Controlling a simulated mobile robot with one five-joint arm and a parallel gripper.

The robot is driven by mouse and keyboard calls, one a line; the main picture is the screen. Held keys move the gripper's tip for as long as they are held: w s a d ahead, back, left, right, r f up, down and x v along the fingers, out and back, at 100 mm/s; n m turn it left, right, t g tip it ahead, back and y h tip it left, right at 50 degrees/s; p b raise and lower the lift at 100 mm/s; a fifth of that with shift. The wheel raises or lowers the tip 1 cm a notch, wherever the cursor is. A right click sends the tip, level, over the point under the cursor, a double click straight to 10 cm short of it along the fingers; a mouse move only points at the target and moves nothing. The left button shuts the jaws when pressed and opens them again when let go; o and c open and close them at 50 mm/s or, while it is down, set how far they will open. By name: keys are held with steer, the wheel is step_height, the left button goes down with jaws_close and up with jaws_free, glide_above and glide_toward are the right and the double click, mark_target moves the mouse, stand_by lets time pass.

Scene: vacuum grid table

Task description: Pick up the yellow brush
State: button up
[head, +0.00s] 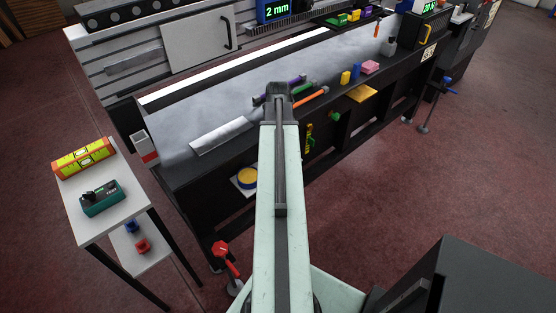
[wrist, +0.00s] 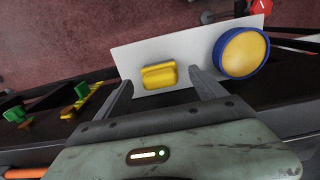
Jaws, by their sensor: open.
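A small yellow block-like piece (wrist: 159,75), which seems to be the yellow brush, lies on a white panel (wrist: 133,59) in the wrist view. Its bristles cannot be made out. My gripper (wrist: 160,79) is open, with one finger on each side of the yellow piece and a gap to both. Whether the fingertips are down at its height cannot be told. In the head view my arm hides the gripper and this piece; part of the white panel (head: 238,184) shows left of the arm.
A round yellow thing with a blue rim (wrist: 242,52) lies close right of my right finger. Green-and-yellow items (wrist: 92,100) hang or lie to the left. The long grey bench top (head: 215,95) carries several tools. A white side table (head: 122,205) stands left.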

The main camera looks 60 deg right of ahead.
step_height(320, 180, down, 5)
steer(key=b, duration=0.3)
steer(key=shift+r+b, duration=0.2)
steer(key=shift+b, duration=0.1)
steer(key=shift+r, duration=0.2)
steer(key=c, duration=1.5)
step_height(320, 180, up, 10)
steer(key=p, duration=1)
steer(key=shift+r+p, duration=0.15)
steer(key=shift+p, duration=0.25)
steer(key=o, duration=0.8)
steer(key=c, duration=0.6)
